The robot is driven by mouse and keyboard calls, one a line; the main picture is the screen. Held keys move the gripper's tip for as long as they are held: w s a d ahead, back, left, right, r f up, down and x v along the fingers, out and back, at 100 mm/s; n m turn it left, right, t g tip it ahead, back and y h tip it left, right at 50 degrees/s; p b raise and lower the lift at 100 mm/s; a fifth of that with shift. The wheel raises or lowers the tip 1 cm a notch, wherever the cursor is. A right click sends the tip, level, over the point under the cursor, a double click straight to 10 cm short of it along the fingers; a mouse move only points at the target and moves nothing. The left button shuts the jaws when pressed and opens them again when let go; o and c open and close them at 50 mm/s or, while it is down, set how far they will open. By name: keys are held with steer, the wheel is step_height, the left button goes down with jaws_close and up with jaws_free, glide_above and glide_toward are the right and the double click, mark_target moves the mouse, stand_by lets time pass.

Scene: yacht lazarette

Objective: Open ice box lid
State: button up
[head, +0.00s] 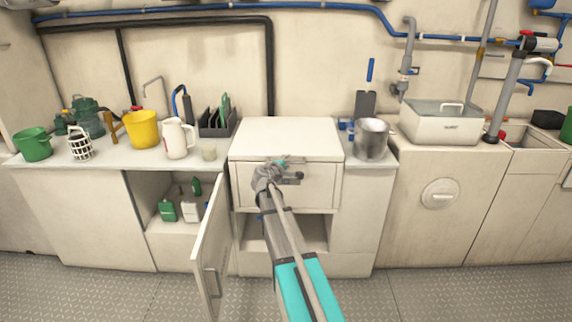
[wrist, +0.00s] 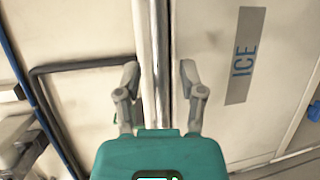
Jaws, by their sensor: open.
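The ice box is a cream unit in the middle of the counter in the head view, with a flat lid (head: 287,133) that lies shut on top. Its front panel (head: 315,193) is partly covered by my arm. In the wrist view, a blue "ICE" label (wrist: 243,55) is on the panel to the right of a shiny metal bar (wrist: 160,45). My gripper (head: 277,172) is at the upper front of the box. In the wrist view my gripper (wrist: 160,72) is open, with one finger on each side of the bar. I cannot tell whether they touch it.
A cabinet door (head: 212,245) stands open to the left of my arm. A grey rack (head: 217,124) and white jug (head: 177,138) stand left of the lid, a metal pot (head: 371,139) right of it. A black pipe (head: 270,65) runs down the wall behind.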

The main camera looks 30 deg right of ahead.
jaws_close()
steer(key=shift+a+r, duration=0.1)
steer(key=shift+r, duration=0.05)
stand_by(0.4)
